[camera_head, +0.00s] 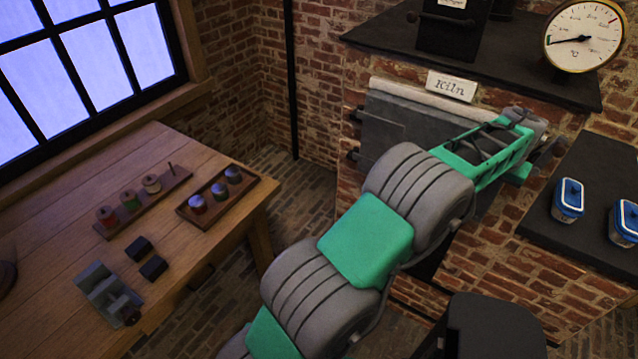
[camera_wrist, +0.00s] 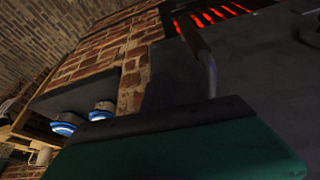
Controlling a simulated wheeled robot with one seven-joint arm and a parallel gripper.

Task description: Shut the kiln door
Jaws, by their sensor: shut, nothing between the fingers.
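The kiln is the brick block under the white "Kiln" sign (camera_head: 451,86). Its grey metal door (camera_head: 385,125) shows at the front, with dark hinge-like fittings at its left edge. My arm covers much of the front, so how far the door stands open is unclear in the head view. In the wrist view, a handle with a brown grip and bent metal stem (camera_wrist: 208,70) stands against a dark grey surface, with glowing red bars (camera_wrist: 215,15) beyond. My gripper (camera_wrist: 185,125) fills the bottom of the wrist view, shut and empty, close below the handle. Contact cannot be told.
A dark shelf (camera_head: 590,170) at right bears blue-lidded containers (camera_head: 568,200). A round gauge (camera_head: 583,38) and a dark box (camera_head: 452,25) stand on the kiln top. A wooden table (camera_head: 190,260) with jars and small blocks is at left. Brick floor lies between.

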